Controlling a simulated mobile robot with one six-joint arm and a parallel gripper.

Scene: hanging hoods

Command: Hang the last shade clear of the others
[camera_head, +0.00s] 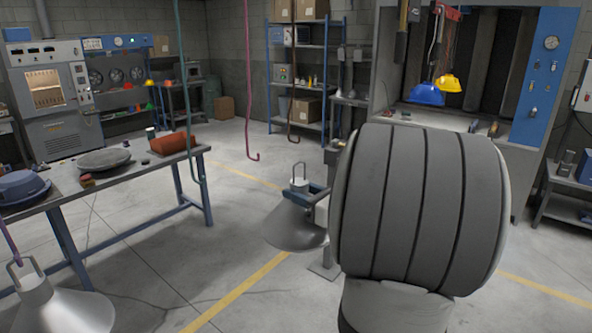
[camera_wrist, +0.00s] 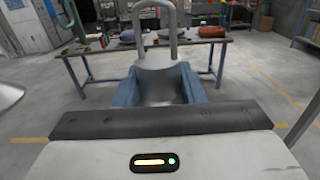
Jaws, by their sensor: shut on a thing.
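A silver cone shade (camera_head: 292,228) with a wire loop on top hangs upright from my gripper (camera_head: 302,190). Its blue jaws are shut on the shade's neck, which also shows in the wrist view (camera_wrist: 160,82). The loop is empty, with no hook in it. A second silver shade (camera_head: 62,308) hangs at the lower left of the head view, at a purple hook (camera_head: 10,240). Three other hooks hang empty: a teal one (camera_head: 190,100), a magenta one (camera_head: 248,90) and a brown one (camera_head: 291,110). My arm hides part of the held shade's right side.
Blue shelving (camera_head: 300,75) stands at the back. A booth (camera_head: 470,130) with hanging blue and yellow items is at the right. Floor between the bench and held shade is clear.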

